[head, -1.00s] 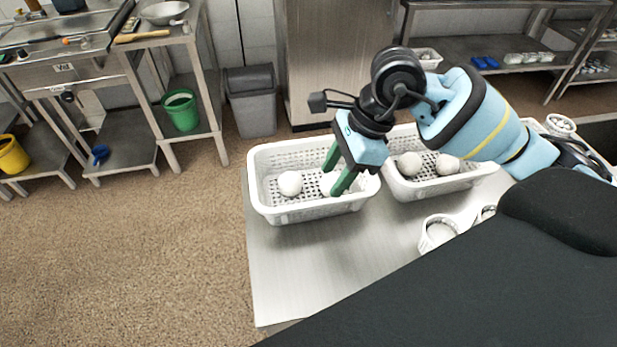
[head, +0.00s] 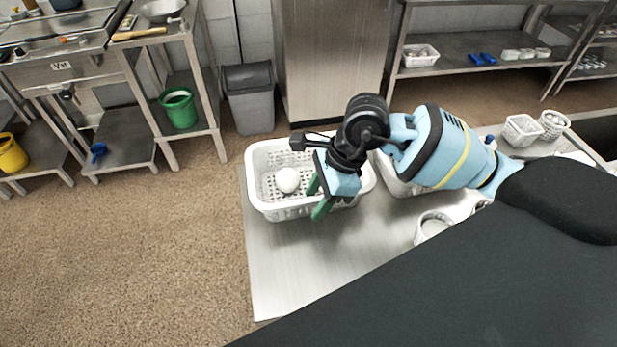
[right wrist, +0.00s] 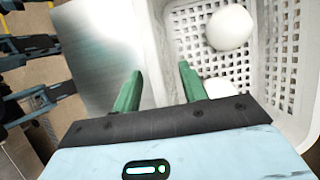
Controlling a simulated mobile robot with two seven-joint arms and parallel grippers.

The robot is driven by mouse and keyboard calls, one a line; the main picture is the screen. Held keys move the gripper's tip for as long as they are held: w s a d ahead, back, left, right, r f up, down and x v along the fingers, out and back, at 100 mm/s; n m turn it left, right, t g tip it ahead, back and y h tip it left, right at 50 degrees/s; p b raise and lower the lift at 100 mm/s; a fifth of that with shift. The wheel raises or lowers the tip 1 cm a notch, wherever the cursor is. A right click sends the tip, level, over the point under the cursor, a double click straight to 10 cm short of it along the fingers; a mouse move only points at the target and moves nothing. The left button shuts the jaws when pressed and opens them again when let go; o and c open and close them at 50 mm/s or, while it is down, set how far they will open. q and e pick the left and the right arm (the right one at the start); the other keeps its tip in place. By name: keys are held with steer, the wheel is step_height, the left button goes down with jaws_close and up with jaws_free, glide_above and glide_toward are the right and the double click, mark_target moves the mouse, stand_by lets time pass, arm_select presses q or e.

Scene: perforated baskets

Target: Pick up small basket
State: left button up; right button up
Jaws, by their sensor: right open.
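A white perforated basket (head: 262,195) stands at the table's left end with a white ball (head: 287,180) inside. Its wall (right wrist: 155,55) and the ball (right wrist: 229,27) also show in the right wrist view. My right gripper (head: 317,198) is open at the basket's near side. In the right wrist view its green fingers (right wrist: 160,68) lie on either side of the wall, one over the table and one over the inside. Contact cannot be told. A smaller white basket (head: 522,131) stands at the table's far right. My left gripper is not in view.
A second basket (head: 396,185) is mostly hidden behind my right arm. A round basket (head: 554,124) stands beside the small one, and a white ring-shaped item (head: 432,226) lies nearer. The steel table (head: 290,265) is clear at the front left. Another basket (head: 420,56) is on the back shelf.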

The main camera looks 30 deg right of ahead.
steer(key=shift+c, duration=0.3)
jaws_close()
steer(key=shift+r, duration=0.1)
